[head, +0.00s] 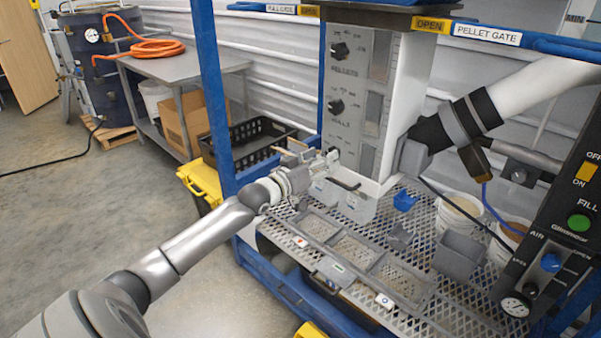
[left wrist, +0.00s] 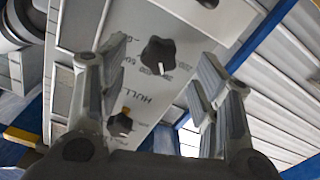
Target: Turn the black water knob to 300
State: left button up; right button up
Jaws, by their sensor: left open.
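A grey panel (head: 359,85) carries black knobs with dials. An upper knob (head: 340,50) and a middle knob (head: 336,106) show in the head view. The left wrist view shows the knob above the HULL label (left wrist: 158,55) and a lower black knob (left wrist: 121,125) with an orange mark at its top. No water label is readable; the lower knob may be the water knob, and its setting is too small to read. My left gripper (head: 326,160) is open and empty at the panel's lower part, hiding what is behind it. In the wrist view its fingers (left wrist: 155,85) stand apart, touching no knob.
A mesh shelf (head: 455,310) below holds grey trays, a grey bin (head: 459,256), a small blue piece (head: 404,200) and white buckets (head: 458,217). A blue post (head: 212,80) stands left of the panel. A black control box (head: 560,235) is at the right.

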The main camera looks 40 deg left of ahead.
pick_arm(q)
jog(key=s, duration=0.8)
jog(key=shift+s+a, duration=0.35)
jog(key=shift+s, duration=0.05)
